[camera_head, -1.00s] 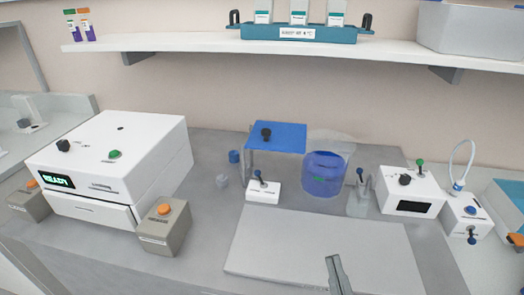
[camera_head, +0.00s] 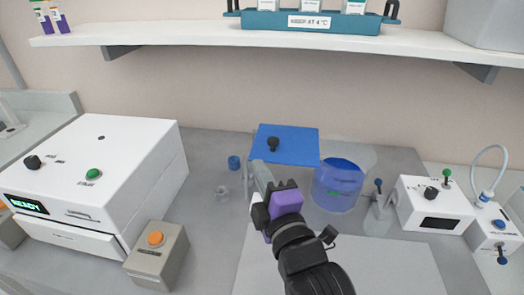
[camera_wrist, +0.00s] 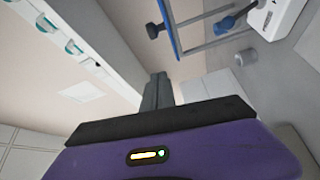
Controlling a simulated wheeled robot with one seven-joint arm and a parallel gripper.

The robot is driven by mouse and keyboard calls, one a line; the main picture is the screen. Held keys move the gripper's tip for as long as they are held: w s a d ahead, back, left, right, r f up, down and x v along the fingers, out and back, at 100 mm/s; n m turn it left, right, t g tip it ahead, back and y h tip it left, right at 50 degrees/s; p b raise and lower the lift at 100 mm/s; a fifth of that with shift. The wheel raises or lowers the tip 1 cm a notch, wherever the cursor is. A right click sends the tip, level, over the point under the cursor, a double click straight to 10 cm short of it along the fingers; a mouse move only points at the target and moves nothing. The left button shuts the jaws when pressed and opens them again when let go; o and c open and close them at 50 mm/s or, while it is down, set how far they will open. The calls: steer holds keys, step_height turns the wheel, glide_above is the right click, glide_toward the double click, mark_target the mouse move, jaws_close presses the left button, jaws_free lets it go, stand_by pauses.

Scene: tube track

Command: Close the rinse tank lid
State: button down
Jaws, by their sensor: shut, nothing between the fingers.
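A flat blue panel with a black knob (camera_head: 284,146) lies roughly level on a clear support; it looks like a lid, but whether it is the rinse tank's is unclear. It also shows nearly edge-on in the wrist view (camera_wrist: 172,30). To its right stands a clear round tank (camera_head: 338,187) with blue liquid, a see-through part rising behind it. My gripper (camera_head: 262,172) is shut and empty, its tips near the panel's front left edge in the head view. Contact cannot be told there; in the wrist view the fingers (camera_wrist: 157,92) look apart from the panel.
A white machine (camera_head: 98,180) and a box with an orange button (camera_head: 157,255) stand left. White control boxes (camera_head: 433,204) stand right. A shelf (camera_head: 270,38) runs above the bench.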

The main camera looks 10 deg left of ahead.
mark_target(267, 157)
steer(key=p+x, duration=0.1)
steer(key=x, duration=0.7)
steer(key=shift+w+a+r, duration=0.1)
steer(key=shift+w+a, duration=0.1)
steer(key=shift+w, duration=0.7)
steer(key=d, duration=0.2)
steer(key=shift+d+f+p, duration=0.25)
steer(key=shift+d+p, duration=0.05)
steer(key=shift+d+f, duration=0.1)
steer(key=shift+d, duration=0.45)
steer(key=shift+d+f, duration=0.1)
steer(key=shift+d, duration=0.15)
steer(key=shift+s+d+b, duration=0.2)
steer(key=shift+d+b, duration=4.7)
steer(key=shift+d, duration=2.85)
